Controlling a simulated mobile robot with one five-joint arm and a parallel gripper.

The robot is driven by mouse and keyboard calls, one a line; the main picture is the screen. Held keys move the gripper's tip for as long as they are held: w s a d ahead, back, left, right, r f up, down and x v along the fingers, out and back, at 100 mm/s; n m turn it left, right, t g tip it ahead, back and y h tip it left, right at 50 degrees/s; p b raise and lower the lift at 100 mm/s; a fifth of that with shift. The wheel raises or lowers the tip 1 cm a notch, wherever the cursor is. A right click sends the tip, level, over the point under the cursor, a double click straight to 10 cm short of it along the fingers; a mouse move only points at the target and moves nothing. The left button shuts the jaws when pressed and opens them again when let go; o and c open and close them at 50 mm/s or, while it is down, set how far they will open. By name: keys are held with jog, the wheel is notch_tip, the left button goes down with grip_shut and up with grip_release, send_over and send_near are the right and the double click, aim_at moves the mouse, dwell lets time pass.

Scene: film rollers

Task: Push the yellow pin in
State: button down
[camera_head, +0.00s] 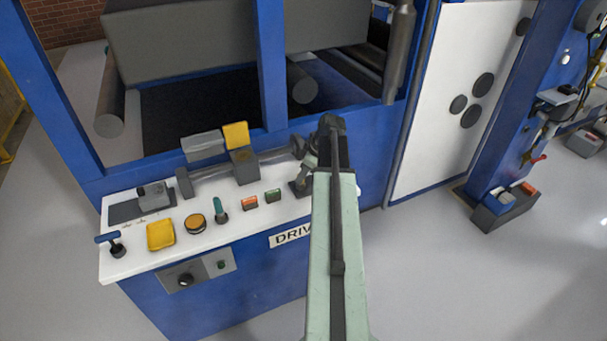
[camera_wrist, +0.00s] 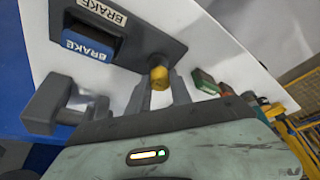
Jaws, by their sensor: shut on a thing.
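The yellow pin (camera_wrist: 159,77) is a short, round-ended knob in the wrist view. It stands at the end of a dark grey plate (camera_wrist: 160,47) that carries a blue BRAKE switch (camera_wrist: 88,45). My gripper (camera_wrist: 161,88) has its two grey fingers on either side of the pin and is shut on it. How deep the pin sits cannot be told. In the head view my arm covers the pin and most of my gripper, at the right end of the white console (camera_head: 130,248).
Left along the console stand a green button (camera_head: 272,195), a red button (camera_head: 250,202), a green lever (camera_head: 220,209), a round orange button (camera_head: 195,223) and a yellow square (camera_head: 160,236). A grey clamp-like block (camera_wrist: 57,105) is close to my gripper's left.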

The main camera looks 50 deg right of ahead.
jog(key=shift+a, duration=0.1)
dwell(0.7)
notch_tip(320, 180, down, 2)
jog(key=shift+f+b, duration=0.1)
jog(key=shift+b, duration=0.95)
jog(key=shift+r, duration=0.2)
jog(key=c, duration=1.2)
grip_release()
jog(key=shift+o, duration=0.2)
jog(key=shift+r, duration=0.1)
jog(key=shift+s+r+p, duration=0.1)
jog(key=shift+r+p, duration=0.15)
jog(key=shift+p, duration=0.25)
jog(key=p+v, duration=0.6)
jog(key=v, duration=0.1)
